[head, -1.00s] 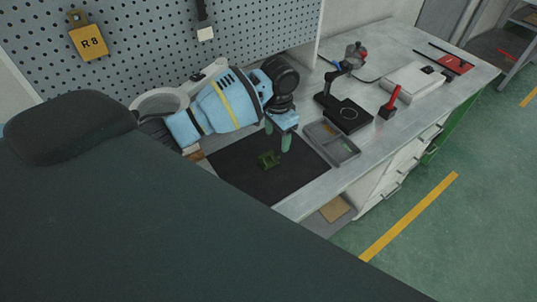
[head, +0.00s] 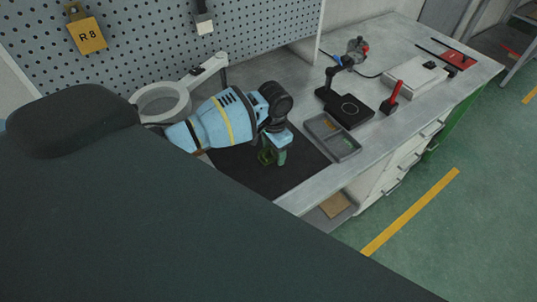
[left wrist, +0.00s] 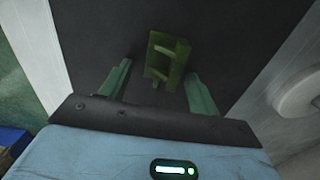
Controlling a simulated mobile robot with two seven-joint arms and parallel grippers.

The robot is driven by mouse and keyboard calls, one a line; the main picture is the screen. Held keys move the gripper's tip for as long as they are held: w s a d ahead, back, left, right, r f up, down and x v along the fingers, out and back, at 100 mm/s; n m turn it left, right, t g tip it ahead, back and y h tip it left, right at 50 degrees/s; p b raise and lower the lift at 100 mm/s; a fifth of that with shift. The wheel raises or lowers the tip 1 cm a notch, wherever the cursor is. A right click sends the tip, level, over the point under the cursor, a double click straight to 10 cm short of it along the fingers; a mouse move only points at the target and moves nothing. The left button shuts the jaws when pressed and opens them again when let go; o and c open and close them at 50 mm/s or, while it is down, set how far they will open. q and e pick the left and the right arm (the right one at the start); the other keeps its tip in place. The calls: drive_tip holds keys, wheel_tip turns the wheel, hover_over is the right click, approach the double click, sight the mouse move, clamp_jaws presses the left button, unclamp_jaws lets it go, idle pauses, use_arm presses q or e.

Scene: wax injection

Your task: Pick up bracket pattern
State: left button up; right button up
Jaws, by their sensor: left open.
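The bracket pattern is a small green part (left wrist: 167,58) on the black mat (left wrist: 90,40). In the left wrist view it lies between and just beyond the fingertips of my left gripper (left wrist: 158,75). The fingers are open, with a gap on both sides of the bracket. In the head view the bracket (head: 265,157) shows partly behind my left gripper (head: 273,157), which is low over the mat (head: 240,175). My right gripper is out of view.
A grey divided tray (head: 347,150) stands right of the mat. Beyond it are a black stand (head: 345,108), a red-handled tool (head: 391,98) and a white box (head: 415,80). A white ring lamp (head: 160,103) is at the left, before the pegboard (head: 255,30).

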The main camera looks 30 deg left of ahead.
sight(273, 154)
use_arm(q)
drive_tip(key=c, duration=1.1)
drive_tip(key=shift+o, duration=0.2)
drive_tip(key=shift+r, duration=0.1)
